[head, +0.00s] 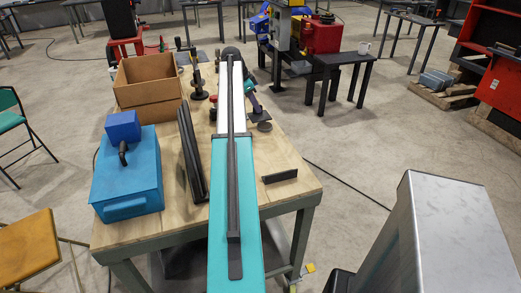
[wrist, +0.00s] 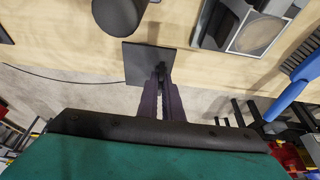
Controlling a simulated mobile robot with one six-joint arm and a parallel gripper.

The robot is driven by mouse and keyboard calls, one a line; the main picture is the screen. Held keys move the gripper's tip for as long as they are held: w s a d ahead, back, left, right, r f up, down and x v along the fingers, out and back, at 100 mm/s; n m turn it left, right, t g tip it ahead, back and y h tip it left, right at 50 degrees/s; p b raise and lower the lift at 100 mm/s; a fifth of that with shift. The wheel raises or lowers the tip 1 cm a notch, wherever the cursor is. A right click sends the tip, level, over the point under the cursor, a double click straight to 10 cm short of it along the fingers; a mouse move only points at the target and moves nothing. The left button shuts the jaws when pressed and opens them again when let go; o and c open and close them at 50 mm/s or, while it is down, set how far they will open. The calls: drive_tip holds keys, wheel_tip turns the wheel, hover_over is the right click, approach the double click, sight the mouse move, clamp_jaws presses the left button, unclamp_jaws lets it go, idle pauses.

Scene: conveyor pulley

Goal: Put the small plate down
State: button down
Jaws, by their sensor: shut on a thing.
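The small plate is a flat dark square (wrist: 138,62) in the wrist view. My gripper (wrist: 160,80) has its two dark purple fingers shut on the plate's near part. The plate's face spans the edge of the wooden workbench (wrist: 60,40) in that view, with floor showing below it. I cannot tell whether it touches the bench. In the head view the dark plate (head: 260,114) shows at the bench's right side, just below my gripper (head: 253,101), which is small there and partly hidden by my arm.
A dark round piece (wrist: 118,14) stands close to the plate. A grey block with a round insert (wrist: 254,36) lies right of it. The bench also holds a blue toolbox (head: 128,180), a brown box (head: 148,82), dark rails (head: 190,150) and a short dark bar (head: 280,176).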

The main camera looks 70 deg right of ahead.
drive_tip(key=shift+s+a+f+p, duration=0.2)
drive_tip(key=shift+s+a+p, duration=0.7)
drive_tip(key=shift+a, duration=1.5)
drive_tip(key=shift+s+a+f+p, duration=0.25)
drive_tip(key=shift+s+a+p, duration=0.3)
drive_tip(key=shift+s+a, duration=1.35)
drive_tip(key=shift+s+a+f+p, duration=0.2)
drive_tip(key=shift+s+a+p, duration=0.45)
drive_tip(key=shift+a, duration=2.3)
drive_tip(key=shift+w+f, duration=0.1)
drive_tip(key=shift+f, duration=0.05)
drive_tip(key=shift+f+p, duration=0.75)
drive_tip(key=shift+f, duration=0.9)
drive_tip(key=shift+f, duration=0.15)
drive_tip(key=c, duration=1.9)
unclamp_jaws()
drive_tip(key=shift+r, duration=0.2)
drive_tip(key=shift+b+v, duration=1.25)
drive_tip(key=shift+v, duration=4.75)
